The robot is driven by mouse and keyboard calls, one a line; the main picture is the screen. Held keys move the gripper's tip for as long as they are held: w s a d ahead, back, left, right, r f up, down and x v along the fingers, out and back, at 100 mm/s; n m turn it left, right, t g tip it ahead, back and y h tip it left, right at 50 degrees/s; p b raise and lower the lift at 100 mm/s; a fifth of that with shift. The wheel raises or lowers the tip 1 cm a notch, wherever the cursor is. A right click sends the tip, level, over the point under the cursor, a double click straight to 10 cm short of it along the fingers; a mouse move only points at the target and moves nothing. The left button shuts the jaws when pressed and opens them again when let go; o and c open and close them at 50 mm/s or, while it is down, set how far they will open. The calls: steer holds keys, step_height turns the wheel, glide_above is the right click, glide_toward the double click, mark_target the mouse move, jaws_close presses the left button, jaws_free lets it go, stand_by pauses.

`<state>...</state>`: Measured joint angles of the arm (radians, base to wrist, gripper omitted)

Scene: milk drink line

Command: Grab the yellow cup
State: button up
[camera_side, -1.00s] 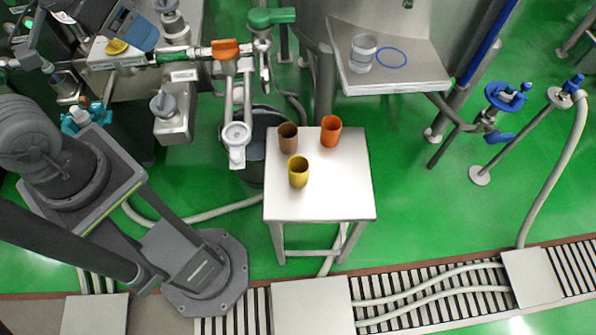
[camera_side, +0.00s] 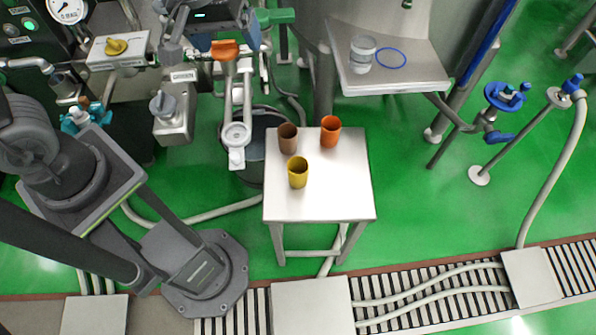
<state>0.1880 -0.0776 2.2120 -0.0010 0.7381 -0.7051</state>
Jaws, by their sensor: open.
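The yellow cup (camera_side: 298,173) stands upright on a small white table (camera_side: 335,195), left of its middle. A brown cup (camera_side: 288,138) stands behind it, and an orange cup (camera_side: 330,131) stands behind it to the right.
Pipes with an orange-handled valve (camera_side: 226,50) and a white fitting (camera_side: 236,140) stand close to the table's left. A metal shelf (camera_side: 415,72) at the upper right holds a clear container (camera_side: 362,53) and a blue ring (camera_side: 391,58). The table's front and right are clear.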

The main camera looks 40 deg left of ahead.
steer(key=w+d+f+n+g, duration=0.1)
steer(key=w+d+f+n, duration=0.1)
steer(key=w+d+f, duration=0.3)
steer(key=n+g, duration=0.2)
steer(key=n, duration=0.4)
glide_above(297, 169)
steer(key=s+d, duration=0.1)
steer(key=d, duration=0.1)
step_height(297, 169, down, 19)
steer(key=shift+y, duration=0.3)
steer(key=f, duration=0.8)
steer(key=shift+s+a, duration=0.25)
steer(key=shift+s, duration=0.05)
steer(key=shift+w+a+f, duration=0.1)
steer(key=shift+f, duration=1.4)
steer(key=shift+a+f, duration=0.1)
steer(key=shift+f, duration=1.35)
steer(key=shift+c, duration=0.3)
steer(key=c, duration=0.9)
steer(key=shift+c, duration=0.2)
steer(key=shift+r, duration=0.2)
